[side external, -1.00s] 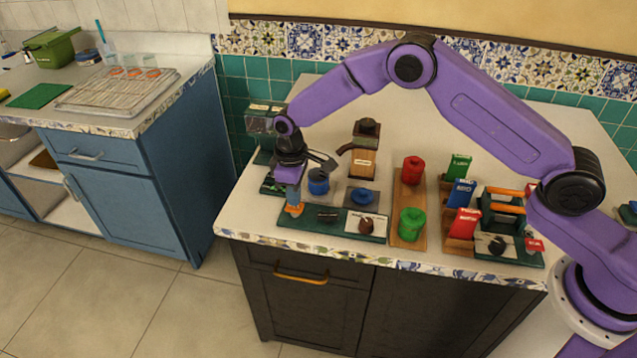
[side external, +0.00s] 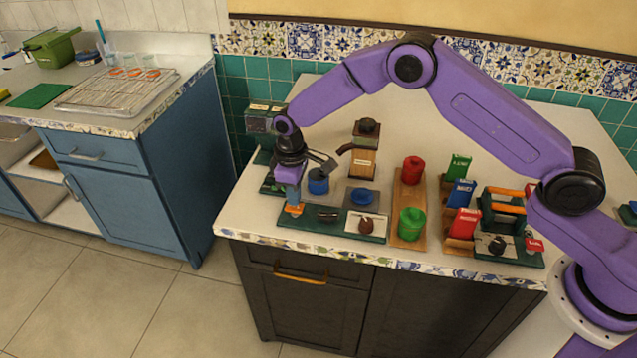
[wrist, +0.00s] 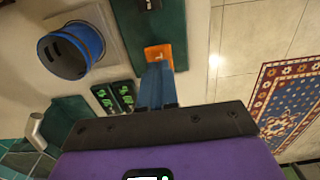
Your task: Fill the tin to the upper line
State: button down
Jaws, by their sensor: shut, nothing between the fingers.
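A blue tin (side external: 318,181) stands on a light pad near the left end of the counter. In the wrist view the tin (wrist: 70,50) shows a blue rim and dark marks on its inner side; its fill level cannot be made out. My gripper (side external: 293,203) points down just left of and in front of the tin, apart from it. Its blue fingers (wrist: 160,72) are shut and empty. They end at an orange piece (wrist: 158,52) by the dark green board (wrist: 155,20); I cannot tell whether they touch it.
A brown dispenser with a spout (side external: 364,150) stands behind and right of the tin. A round blue piece (side external: 362,197) lies right of it. Red (side external: 413,170) and green (side external: 411,224) canisters stand on a wooden strip, with several coloured packets further right. The counter's front edge is close.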

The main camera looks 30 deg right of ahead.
jog(key=shift+f, duration=0.1)
dwell(0.3)
jog(key=shift+f, duration=0.95)
dwell(6.7)
